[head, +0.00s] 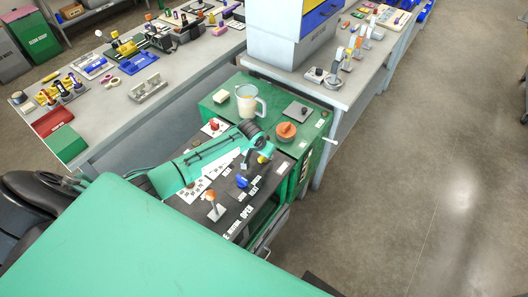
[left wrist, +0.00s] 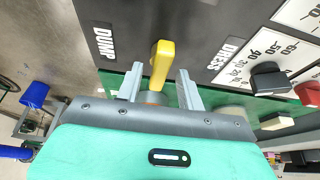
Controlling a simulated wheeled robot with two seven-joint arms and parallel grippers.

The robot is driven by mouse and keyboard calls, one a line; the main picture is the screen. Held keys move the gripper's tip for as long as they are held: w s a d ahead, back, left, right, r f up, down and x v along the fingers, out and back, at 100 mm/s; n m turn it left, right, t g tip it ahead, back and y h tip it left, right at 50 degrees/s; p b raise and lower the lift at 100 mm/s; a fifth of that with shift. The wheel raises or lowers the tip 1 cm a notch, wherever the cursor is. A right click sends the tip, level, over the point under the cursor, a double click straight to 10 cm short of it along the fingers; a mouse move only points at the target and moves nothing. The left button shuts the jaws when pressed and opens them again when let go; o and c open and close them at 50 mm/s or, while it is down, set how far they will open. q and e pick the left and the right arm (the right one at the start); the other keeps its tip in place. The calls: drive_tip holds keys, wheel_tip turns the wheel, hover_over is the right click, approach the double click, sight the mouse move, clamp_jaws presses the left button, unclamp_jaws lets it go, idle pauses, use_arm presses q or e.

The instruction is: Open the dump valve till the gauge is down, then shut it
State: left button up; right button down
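The yellow valve handle (left wrist: 162,65) stands on the dark panel beside the DUMP label (left wrist: 104,42) in the left wrist view. The head view shows its yellow top (head: 263,159) near the panel's right edge. My left gripper (left wrist: 160,88) is open, one finger on each side of the handle, with gaps visible. The head view shows this gripper (head: 262,147) over the panel. White scales (left wrist: 258,60) with a black knob (left wrist: 268,79) lie to the right in the wrist view. I cannot make out a gauge needle. My right gripper is not in view.
The panel also bears a blue knob (head: 242,182), a lever (head: 214,206) and a red knob (head: 213,125). A jug (head: 248,108) and an orange round piece (head: 286,131) stand on the green cart top behind. Benches lie beyond; the floor at right is clear.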

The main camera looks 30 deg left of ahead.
use_arm(q)
drive_tip(key=b+v, duration=0.2)
drive_tip(key=v, duration=1.1)
drive_tip(key=shift+r+b, duration=0.35)
drive_tip(key=shift+r, duration=0.1)
drive_tip(key=shift+s+f, duration=0.1)
